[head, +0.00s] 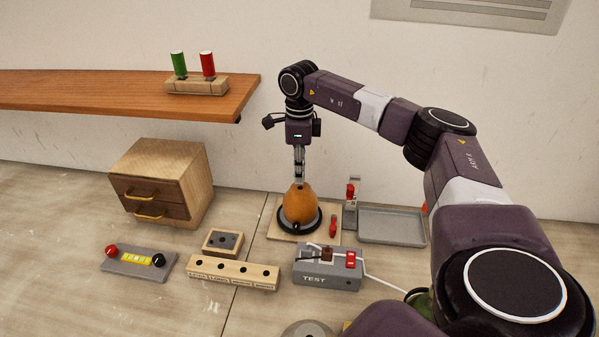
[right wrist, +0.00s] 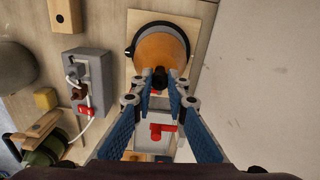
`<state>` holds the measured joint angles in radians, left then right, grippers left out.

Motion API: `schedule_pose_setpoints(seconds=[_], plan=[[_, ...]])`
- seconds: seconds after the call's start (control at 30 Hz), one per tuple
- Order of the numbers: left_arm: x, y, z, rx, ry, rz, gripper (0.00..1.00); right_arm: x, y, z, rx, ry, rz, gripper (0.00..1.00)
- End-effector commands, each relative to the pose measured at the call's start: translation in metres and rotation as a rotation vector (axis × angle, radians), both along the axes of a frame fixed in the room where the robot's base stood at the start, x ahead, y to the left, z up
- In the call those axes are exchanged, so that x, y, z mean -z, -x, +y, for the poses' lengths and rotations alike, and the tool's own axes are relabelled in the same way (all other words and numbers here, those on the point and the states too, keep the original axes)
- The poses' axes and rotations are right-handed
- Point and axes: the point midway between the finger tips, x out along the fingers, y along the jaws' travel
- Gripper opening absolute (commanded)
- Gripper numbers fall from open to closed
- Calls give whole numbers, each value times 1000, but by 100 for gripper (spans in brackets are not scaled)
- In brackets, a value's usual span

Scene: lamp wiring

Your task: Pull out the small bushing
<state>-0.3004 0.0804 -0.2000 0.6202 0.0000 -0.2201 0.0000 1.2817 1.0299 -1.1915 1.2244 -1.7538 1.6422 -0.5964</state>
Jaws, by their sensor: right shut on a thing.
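The orange lamp body (head: 299,206) stands upright in a black ring on a wooden board (head: 274,232). It also shows at the top of the right wrist view (right wrist: 163,47). My right gripper (head: 299,181) points straight down at the top of the lamp body. In the right wrist view my gripper (right wrist: 160,86) is shut on a small dark piece, apparently the small bushing (right wrist: 160,75), at the lamp's top. The fingers hide part of it, and I cannot tell whether it is still seated in the lamp. My left gripper is not in view.
A grey TEST box (head: 327,270) with a white cable stands in front of the board. A red-handled item (head: 333,229) and an empty grey tray (head: 392,228) lie right of the lamp. A wooden hole block (head: 233,273), a small drawer cabinet (head: 160,184) and a shelf (head: 120,95) are left.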

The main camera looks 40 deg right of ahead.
Motion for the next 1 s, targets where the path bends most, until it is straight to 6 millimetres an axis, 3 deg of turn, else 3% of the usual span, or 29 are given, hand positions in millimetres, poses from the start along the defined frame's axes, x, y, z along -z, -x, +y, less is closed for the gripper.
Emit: schedule_pose_setpoints(seconds=[0.47, 0.83, 1.0], plan=[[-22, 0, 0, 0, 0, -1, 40, -26, 0, 0, -1, 0, -1, 0], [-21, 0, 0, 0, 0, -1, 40, -26, 0, 1, -6, 0, -1, 0], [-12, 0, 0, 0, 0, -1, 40, -21, 0, 27, -160, -4, -6, 0]])
